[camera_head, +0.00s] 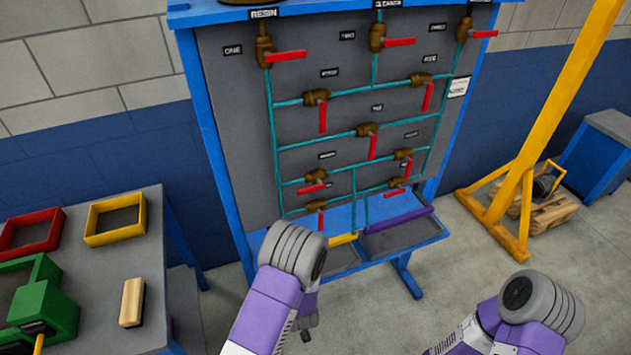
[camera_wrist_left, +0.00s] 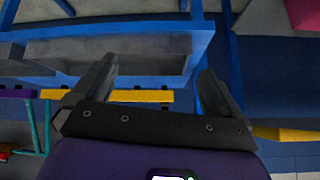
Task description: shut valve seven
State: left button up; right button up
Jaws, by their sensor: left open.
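The valve panel (camera_head: 235,120) is a grey board in a blue frame with brown valves, red handles and teal pipes. Most labels are too blurred to read, so I cannot tell for sure which valve is seven. In the lower rows, a left valve (camera_head: 316,176) has its handle (camera_head: 311,188) pointing left, and a right valve (camera_head: 403,155) has its handle hanging down. The middle valve's handle (camera_head: 372,147) also hangs down. My left gripper (camera_wrist_left: 157,77) is open and empty, below and in front of the panel, apart from the valves. My right gripper is out of view.
A blue-edged tray (camera_head: 405,236) juts from the panel's foot. A yellow post (camera_head: 540,120) stands on the right.

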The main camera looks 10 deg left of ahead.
pick_arm(q)
jog(key=w+d+r+t+y+p, duration=0.2)
jog(key=w+r+t+y, duration=0.15)
jog(key=w+r, duration=0.75)
jog(key=n+t+y+p, duration=0.2)
jog(key=n+t+y, duration=0.1)
jog(key=t, duration=0.2)
send_near(312, 188)
jog(key=x, duration=0.9)
jog(key=shift+s, duration=0.1)
jog(key=c, duration=1.2)
